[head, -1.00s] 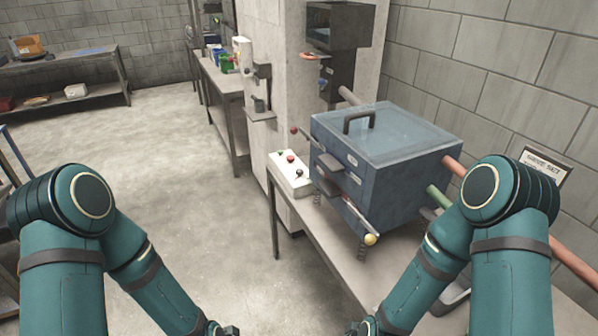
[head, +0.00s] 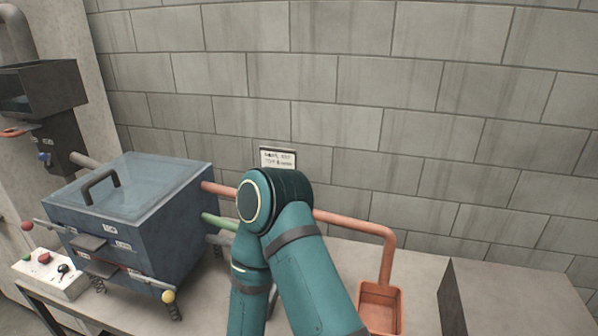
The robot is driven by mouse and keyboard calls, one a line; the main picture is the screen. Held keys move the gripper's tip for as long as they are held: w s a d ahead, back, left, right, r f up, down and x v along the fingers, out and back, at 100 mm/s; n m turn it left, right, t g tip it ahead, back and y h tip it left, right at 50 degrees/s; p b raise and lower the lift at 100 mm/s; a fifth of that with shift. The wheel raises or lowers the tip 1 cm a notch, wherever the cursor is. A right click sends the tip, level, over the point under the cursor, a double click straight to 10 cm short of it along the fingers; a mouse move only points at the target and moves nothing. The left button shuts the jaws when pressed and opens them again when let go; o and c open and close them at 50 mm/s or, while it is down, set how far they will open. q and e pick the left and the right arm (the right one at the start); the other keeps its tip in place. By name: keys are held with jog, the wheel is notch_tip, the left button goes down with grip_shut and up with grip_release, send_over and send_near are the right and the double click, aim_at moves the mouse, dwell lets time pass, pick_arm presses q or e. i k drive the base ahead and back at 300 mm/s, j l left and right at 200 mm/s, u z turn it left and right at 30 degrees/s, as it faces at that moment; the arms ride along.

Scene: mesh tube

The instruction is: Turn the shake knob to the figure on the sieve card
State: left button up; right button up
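A white control box (head: 60,288) sits at the lower left by the blue sieve machine (head: 150,240). A black knob (head: 63,268) is on its top, beside a red button (head: 43,258) and a green one; the knob's setting is too small to read. A small white card with dark edges (head: 278,158) is on the block wall. It carries short lines of writing that I cannot read, and my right arm stands just below it. Neither gripper shows; only the upper part of my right arm is in view.
A red pipe (head: 350,221) runs from the machine behind my arm and bends down to an orange bin (head: 380,312). A green pipe (head: 218,222) is below it. A large grey box (head: 510,305) stands at the right. Levers with red and yellow balls stick out from the machine.

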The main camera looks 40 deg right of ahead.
aim_at(62, 268)
jog(key=z, duration=1.3)
jog(key=u, duration=1.5)
jog(key=z, duration=0.95)
jog(key=i+j+z, duration=0.1)
jog(key=j+z, duration=1.1)
jog(key=j, duration=0.2)
jog(key=j+z, duration=0.25)
jog(key=j, duration=0.2)
jog(key=k, duration=0.05)
